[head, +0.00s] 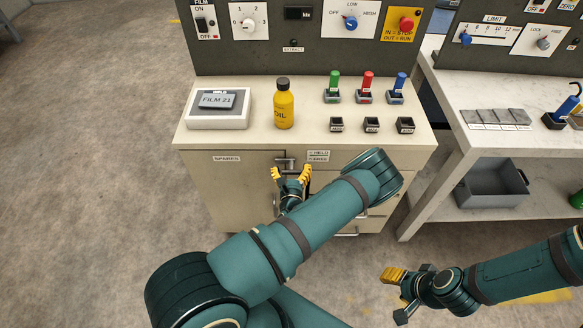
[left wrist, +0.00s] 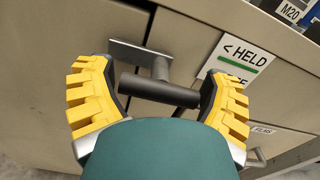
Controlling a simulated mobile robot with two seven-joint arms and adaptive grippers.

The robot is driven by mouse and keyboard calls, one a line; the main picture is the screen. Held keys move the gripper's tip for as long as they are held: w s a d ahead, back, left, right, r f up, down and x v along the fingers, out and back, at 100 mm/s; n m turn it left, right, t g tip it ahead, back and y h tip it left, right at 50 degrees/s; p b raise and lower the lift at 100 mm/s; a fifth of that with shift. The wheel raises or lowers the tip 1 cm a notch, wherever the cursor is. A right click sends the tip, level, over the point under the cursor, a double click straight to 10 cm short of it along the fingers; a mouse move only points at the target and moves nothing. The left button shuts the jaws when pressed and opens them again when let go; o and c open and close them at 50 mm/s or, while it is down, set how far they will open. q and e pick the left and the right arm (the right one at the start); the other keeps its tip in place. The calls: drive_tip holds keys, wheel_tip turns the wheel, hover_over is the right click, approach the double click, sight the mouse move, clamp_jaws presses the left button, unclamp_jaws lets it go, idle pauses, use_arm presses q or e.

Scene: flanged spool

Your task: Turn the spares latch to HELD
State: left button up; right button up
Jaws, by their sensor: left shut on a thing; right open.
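The spares latch (head: 286,161) is a grey metal handle on the cabinet front, at the upper edge of the door marked SPARES (head: 226,159). In the left wrist view the latch (left wrist: 158,91) shows a flat plate, a short stem and a dark bar. My left gripper (head: 291,172) has its yellow fingers at the two ends of the bar and is shut on it. The HELD/FREE label (head: 318,156) is just right of the latch; its HELD arrow (left wrist: 245,55) points left. Which setting the latch is at, I cannot tell. My right gripper (head: 408,288) is open and empty, lower right.
On the cabinet top stand a yellow oil bottle (head: 284,106), a white FILM 21 box (head: 218,122), several coloured-handled tools and small dark bins. A second bench (head: 480,154) with a grey tray (head: 492,184) stands at right. The floor at left is clear.

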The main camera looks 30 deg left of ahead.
use_arm(q)
drive_tip(key=o, duration=0.9)
drive_tip(key=shift+w, duration=0.1)
drive_tip(key=shift+o, duration=0.2)
drive_tip(key=v, duration=1.2)
drive_tip(key=shift+a, duration=0.1)
